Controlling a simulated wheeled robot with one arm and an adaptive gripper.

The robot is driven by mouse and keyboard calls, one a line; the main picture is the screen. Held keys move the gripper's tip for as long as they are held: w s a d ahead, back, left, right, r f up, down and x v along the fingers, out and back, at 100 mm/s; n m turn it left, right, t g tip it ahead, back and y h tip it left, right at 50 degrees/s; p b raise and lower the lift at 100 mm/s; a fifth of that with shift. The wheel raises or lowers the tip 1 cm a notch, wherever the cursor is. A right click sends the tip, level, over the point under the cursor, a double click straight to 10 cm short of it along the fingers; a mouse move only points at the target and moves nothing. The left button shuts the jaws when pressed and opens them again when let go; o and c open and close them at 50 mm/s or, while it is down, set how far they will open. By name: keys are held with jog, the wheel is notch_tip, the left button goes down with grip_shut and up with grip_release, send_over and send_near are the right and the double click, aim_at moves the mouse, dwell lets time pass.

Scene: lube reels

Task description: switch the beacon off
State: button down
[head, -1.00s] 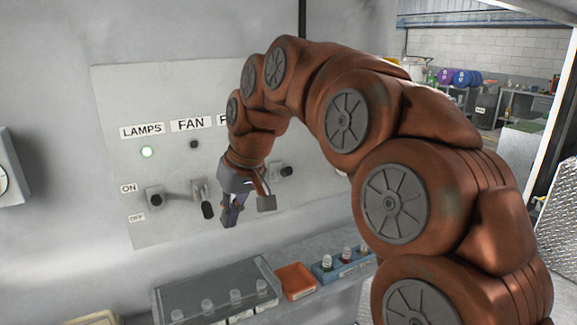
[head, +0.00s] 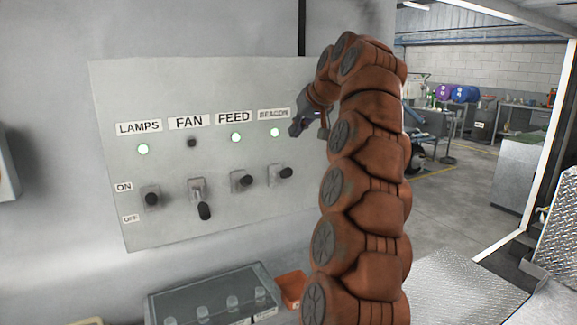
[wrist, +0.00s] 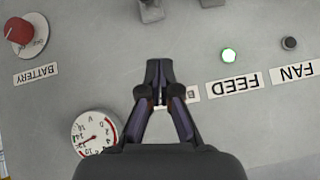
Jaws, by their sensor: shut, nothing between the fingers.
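The beacon's column on the grey panel has a BEACON label (head: 273,114), a lit green lamp (head: 275,132) and a switch (head: 280,174) with a black-tipped lever sticking out toward the right. My gripper (head: 297,127) is shut and empty, just right of the beacon lamp and above the switch in the head view. In the wrist view, which is upside down, the shut fingertips (wrist: 159,72) cover the beacon lamp and most of its label. The beacon switch base (wrist: 150,10) shows there at the top edge, apart from the fingers.
The feed switch (head: 241,181), the fan switch (head: 200,196) with its lever down, and the lamps switch (head: 151,197) stand to the left. A red battery knob (wrist: 22,32) and a round gauge (wrist: 94,132) are nearby. A clear-lidded case (head: 215,292) lies below.

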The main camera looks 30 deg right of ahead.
jog(key=shift+d+r, duration=0.1)
jog(key=shift+d, duration=0.7)
jog(key=p, duration=0.1)
send_over(283, 174)
jog(key=w+d, duration=0.2)
jog(key=d, duration=0.1)
notch_tip(283, 174, down, 8)
jog(key=shift+a+r, duration=0.1)
jog(key=shift+r, duration=0.15)
jog(key=shift+s+a+f+p, duration=0.2)
jog(key=shift+s+f+p, duration=0.15)
jog(key=shift+f, duration=0.35)
jog(key=shift+s+a+f+p, duration=0.2)
jog(key=shift+s+f, duration=0.25)
jog(key=shift+f, duration=0.2)
jog(key=shift+f+b, duration=0.2)
jog(key=shift+b, duration=0.15)
